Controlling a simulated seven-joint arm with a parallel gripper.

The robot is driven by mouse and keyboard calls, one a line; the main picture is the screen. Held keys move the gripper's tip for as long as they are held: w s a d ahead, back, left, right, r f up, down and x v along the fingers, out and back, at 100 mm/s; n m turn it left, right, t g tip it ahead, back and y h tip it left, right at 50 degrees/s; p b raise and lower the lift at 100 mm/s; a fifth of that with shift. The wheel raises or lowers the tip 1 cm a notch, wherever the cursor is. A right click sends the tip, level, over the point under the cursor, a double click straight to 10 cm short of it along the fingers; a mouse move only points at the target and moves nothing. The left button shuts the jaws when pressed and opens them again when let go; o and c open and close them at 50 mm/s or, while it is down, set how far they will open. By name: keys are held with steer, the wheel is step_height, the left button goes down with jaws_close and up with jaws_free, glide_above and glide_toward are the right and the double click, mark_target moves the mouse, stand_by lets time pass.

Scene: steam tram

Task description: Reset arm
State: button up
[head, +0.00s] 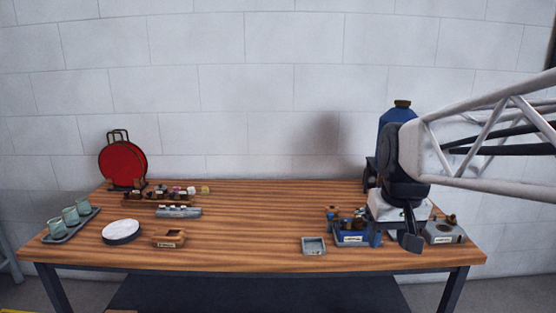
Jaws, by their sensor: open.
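My arm comes in from the right edge of the head view. My gripper (396,241) hangs over the right end of the wooden table (262,225), fingers pointing down. Its jaws are apart, and nothing shows held between them. It is in front of a blue tank-like thing with a dark cap (402,104) and hides much of it. A blue tray (350,241) with small dark and blue parts is just left of the fingers. A grey tray (446,236) with brownish parts is just right of them. Whether the fingers touch either tray cannot be told.
A red round thing on a stand (122,162) is at the back left. The table's middle is clear.

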steer(key=s+a+f, duration=0.2)
steer(key=s+f, duration=0.6)
steer(key=s, duration=0.5)
steer(key=shift+s+a+t, duration=0.2)
steer(key=shift+s+t, duration=0.1)
steer(key=shift+s, duration=0.1)
